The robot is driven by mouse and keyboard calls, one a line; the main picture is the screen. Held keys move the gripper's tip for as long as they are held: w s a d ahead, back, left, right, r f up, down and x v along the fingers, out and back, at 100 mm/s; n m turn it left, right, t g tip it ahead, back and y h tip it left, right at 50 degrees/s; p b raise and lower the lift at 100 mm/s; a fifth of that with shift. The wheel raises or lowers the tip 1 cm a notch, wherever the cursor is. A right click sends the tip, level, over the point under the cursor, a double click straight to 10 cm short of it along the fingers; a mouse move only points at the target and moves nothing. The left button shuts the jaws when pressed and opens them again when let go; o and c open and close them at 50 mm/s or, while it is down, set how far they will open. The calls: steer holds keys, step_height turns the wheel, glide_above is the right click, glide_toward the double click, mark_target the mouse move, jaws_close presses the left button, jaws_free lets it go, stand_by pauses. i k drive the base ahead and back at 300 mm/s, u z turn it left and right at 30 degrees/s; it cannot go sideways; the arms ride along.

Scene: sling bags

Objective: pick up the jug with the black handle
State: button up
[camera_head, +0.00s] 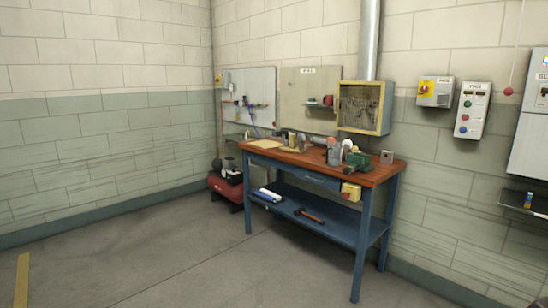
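A workbench (330,165) with a brown wooden top and blue legs stands against the right wall. Several small items crowd its top, including a grey upright container (334,153) and a green tool like a vise (357,160). They are too small for me to tell whether one is a jug with a black handle. My gripper is not in view, so its state does not show.
A red compressor (226,188) stands on the floor left of the bench. A hammer (310,216) lies on the bench's lower shelf (340,228). A dark wall shelf (522,207) holds a small can at the right edge. The grey floor (170,255) in front is clear.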

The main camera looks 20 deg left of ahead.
mark_target(334, 152)
steer(key=u, duration=0.65)
steer(key=k, duration=0.45)
steer(key=u, duration=1.1)
steer(key=i, duration=4.4)
steer(key=z, duration=0.25)
steer(key=i, duration=1.7)
steer(key=z, duration=1)
steer(key=i, duration=0.95)
steer(key=z, duration=1.75)
steer(key=i, duration=1)
steer(key=z, duration=0.55)
